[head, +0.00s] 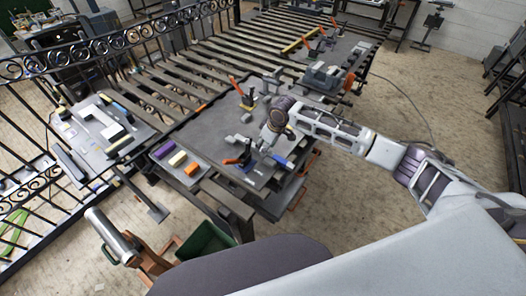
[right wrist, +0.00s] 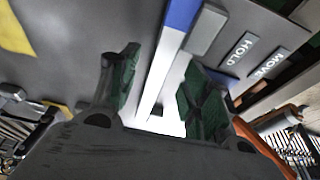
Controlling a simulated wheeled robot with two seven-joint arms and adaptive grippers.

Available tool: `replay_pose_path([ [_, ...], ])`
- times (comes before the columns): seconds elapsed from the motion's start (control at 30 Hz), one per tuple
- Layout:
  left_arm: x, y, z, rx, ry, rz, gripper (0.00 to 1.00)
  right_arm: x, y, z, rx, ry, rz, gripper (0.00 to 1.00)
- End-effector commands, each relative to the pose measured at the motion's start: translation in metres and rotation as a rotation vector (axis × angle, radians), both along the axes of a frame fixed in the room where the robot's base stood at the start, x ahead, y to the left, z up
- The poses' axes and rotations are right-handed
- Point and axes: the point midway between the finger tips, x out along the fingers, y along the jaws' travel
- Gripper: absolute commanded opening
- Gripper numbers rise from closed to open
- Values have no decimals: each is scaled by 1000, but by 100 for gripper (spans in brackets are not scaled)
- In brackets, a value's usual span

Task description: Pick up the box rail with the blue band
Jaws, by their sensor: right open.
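The box rail with the blue band (right wrist: 167,62) shows in the right wrist view as a long pale bar with a blue stretch at its upper end. It runs between the two fingers of my right gripper (right wrist: 160,85), which is open. I cannot tell whether either finger touches it. In the head view a small blue patch (head: 279,159) shows on the table just below my right gripper (head: 266,147), which hides most of the bar. My left gripper is in neither view.
A grey block (right wrist: 206,29) lies close beside the rail, near HOLD (right wrist: 241,49) and MOVE (right wrist: 270,62) labels. An orange-handled clamp (head: 243,152) stands left of my gripper.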

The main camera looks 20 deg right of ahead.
Motion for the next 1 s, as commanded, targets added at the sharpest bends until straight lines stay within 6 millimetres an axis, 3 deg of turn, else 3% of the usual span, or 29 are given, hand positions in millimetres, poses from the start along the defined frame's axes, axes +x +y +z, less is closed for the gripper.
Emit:
replay_pose_path([
  [0.3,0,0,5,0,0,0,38,6,5,-25,0,0,-1,47],
  [0.8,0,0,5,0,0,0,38,6,5,-27,0,0,0,47],
  [1.0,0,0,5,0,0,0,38,6,5,-27,0,0,0,24],
])
